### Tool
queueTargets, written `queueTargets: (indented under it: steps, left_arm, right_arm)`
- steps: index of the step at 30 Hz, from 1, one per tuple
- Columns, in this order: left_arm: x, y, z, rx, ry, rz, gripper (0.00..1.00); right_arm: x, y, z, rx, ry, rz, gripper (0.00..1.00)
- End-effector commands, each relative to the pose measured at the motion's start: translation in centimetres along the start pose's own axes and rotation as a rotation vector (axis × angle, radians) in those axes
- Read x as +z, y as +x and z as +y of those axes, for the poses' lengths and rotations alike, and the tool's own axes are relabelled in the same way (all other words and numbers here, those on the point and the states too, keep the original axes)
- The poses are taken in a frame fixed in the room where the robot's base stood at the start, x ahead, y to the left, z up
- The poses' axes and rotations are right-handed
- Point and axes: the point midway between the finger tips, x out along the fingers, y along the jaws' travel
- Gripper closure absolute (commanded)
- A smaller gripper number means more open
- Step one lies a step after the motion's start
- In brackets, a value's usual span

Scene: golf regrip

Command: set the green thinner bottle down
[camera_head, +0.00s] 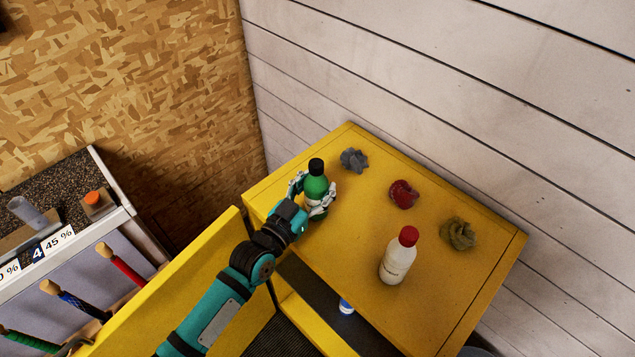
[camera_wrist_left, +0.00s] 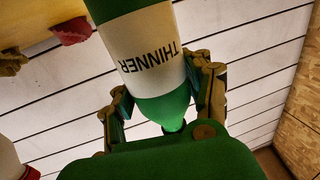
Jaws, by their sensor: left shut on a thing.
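The green thinner bottle (camera_head: 315,187) with a black cap stands about upright at the left part of the yellow cabinet top (camera_head: 345,260). My left gripper (camera_head: 311,203) is shut around it, fingers on both sides. Whether the bottle's base touches the top is hidden by the gripper. In the left wrist view the bottle (camera_wrist_left: 150,60) fills the space between the fingers of my gripper (camera_wrist_left: 165,92), its white THINNER label upside down. My right gripper is not in view.
A white bottle with a red cap (camera_head: 398,258) stands near the front. Crumpled grey (camera_head: 354,160), red (camera_head: 403,194) and olive (camera_head: 457,234) rags lie along the back. The middle of the top is clear.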

Motion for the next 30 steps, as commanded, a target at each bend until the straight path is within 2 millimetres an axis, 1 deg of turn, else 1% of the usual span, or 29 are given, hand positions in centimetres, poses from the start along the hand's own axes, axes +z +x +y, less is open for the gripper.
queueTargets:
  steps: [5, 9, 10, 15, 16, 23, 26, 29, 30]
  left_arm:
    - [-0.1, 0.0, 0.0, 0.000, 0.000, 0.002, 0.88]
    - [0.4, 0.0, 0.0, 0.000, 0.001, 0.002, 0.88]
    - [0.3, 0.0, 0.0, 0.000, 0.001, 0.001, 0.50]
    - [0.2, 0.0, 0.0, 0.000, 0.001, 0.001, 0.28]
    - [0.2, 0.0, 0.0, 0.000, 0.001, 0.001, 0.26]
    - [0.2, 0.0, 0.0, 0.000, 0.001, 0.001, 0.26]
    - [-0.2, -0.1, 0.0, 0.000, 0.000, 0.001, 0.26]
    - [0.2, -1.4, 0.0, 0.000, 0.001, -0.001, 0.26]
    - [0.3, -2.1, 0.0, -0.001, 0.001, -0.001, 0.26]
  right_arm:
    - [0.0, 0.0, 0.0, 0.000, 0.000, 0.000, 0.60]
    - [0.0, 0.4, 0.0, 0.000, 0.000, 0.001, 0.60]
    - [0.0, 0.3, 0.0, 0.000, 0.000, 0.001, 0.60]
    - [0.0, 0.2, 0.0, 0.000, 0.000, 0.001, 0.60]
    - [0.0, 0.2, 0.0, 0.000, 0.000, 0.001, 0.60]
    - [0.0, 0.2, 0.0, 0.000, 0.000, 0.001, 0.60]
    - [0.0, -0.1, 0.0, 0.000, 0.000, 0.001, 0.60]
    - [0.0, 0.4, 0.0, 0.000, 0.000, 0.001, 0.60]
    - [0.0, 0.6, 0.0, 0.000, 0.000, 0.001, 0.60]
